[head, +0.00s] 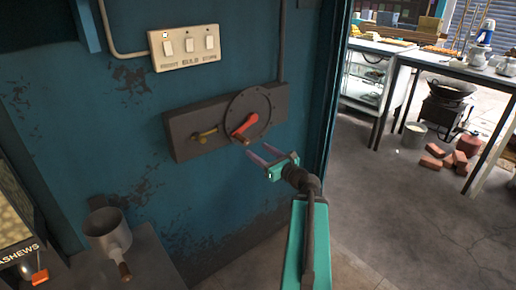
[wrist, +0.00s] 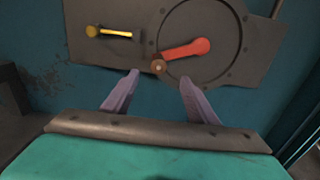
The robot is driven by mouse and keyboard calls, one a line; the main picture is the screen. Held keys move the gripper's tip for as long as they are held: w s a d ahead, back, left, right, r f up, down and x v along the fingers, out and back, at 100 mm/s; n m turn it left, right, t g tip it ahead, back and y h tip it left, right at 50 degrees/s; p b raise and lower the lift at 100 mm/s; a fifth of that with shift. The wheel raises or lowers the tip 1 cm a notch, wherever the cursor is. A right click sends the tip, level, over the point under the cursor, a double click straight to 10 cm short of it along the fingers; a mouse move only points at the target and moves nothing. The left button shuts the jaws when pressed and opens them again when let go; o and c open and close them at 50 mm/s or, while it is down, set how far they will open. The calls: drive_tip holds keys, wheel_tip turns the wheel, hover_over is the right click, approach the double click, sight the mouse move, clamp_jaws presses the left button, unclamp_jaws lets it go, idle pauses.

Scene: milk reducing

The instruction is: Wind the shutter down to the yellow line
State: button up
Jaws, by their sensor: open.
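A dark wall box (head: 186,137) carries a round dark disc (head: 262,101) with a red crank arm (head: 244,124). In the wrist view the red crank (wrist: 190,49) slants down-left to a small brown end knob (wrist: 158,67). A yellow-handled lever (head: 205,135) sits left of the disc; it also shows in the wrist view (wrist: 108,32). My gripper (head: 257,150) is open in front of the box, below and right of the crank. In the wrist view its fingertips (wrist: 159,77) lie either side of the knob, just below it. Contact is not visible. I cannot make out the yellow line.
A white switch panel (head: 187,47) is above the box. Right of the doorway are a table (head: 450,67), a wok (head: 450,89), bricks (head: 467,146) and ribbed grey slats (head: 466,20). The floor between is clear.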

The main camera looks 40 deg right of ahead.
drive_tip(key=shift+s+p, duration=0.75)
drive_tip(key=shift+p, duration=0.05)
drive_tip(key=shift+s, duration=0.1)
